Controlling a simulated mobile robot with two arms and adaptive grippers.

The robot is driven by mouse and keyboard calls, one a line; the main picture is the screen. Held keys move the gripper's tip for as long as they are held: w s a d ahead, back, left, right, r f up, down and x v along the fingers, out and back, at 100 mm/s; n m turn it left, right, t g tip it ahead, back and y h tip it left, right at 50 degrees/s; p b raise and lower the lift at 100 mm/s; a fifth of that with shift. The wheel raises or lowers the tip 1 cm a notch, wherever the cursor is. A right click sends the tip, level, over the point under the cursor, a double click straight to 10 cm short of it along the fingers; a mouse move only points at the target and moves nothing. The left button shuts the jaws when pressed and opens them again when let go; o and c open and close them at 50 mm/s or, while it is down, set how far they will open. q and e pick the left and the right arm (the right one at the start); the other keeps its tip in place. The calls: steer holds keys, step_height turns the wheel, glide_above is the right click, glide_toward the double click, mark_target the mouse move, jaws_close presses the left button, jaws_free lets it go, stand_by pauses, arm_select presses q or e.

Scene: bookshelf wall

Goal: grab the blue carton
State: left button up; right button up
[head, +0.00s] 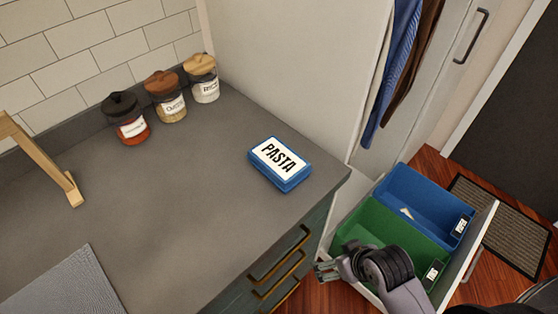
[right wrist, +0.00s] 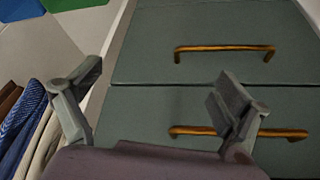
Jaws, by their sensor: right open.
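The blue carton (head: 280,164) lies flat on the grey counter (head: 190,195), near its right end, with a white label reading PASTA on top. My right gripper (head: 328,270) is below and to the right of the carton in the head view, in front of the drawer fronts and apart from the carton. In the right wrist view the right gripper (right wrist: 160,95) is open, with nothing between its fingers. The carton does not show in the right wrist view. My left gripper is not in view.
Several lidded jars (head: 166,97) stand along the tiled wall. A wooden stand (head: 40,160) is at the left. A pulled-out drawer with green (head: 385,228) and blue (head: 425,200) bins is right of the counter. Brass handles (head: 280,262) stick out from the drawer fronts. Counter around the carton is clear.

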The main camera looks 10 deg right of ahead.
steer(key=w+a+r+n+t+y, duration=0.1)
steer(key=w+r+t, duration=0.15)
steer(key=r, duration=0.35)
steer(key=w+r+n+t+y, duration=0.1)
steer(key=w+r+t, duration=0.1)
steer(key=w+r, duration=0.25)
steer(key=n+t+y, duration=0.2)
steer(key=y, duration=0.2)
glide_toward(272, 152)
steer(key=x, duration=0.4)
steer(key=shift+w+a+f+p, duration=0.1)
steer(key=shift+a+f+p, duration=0.05)
steer(key=shift+f+p, duration=0.15)
steer(key=shift+w+a, duration=0.25)
steer(key=shift+w, duration=0.25)
steer(key=p+x, duration=0.1)
steer(key=x, duration=0.3)
steer(key=shift+w, duration=0.2)
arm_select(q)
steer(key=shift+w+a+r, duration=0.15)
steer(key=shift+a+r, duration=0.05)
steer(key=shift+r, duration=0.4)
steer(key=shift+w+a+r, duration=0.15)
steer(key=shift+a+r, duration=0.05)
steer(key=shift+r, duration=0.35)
arm_select(e)
steer(key=shift+s, duration=0.1)
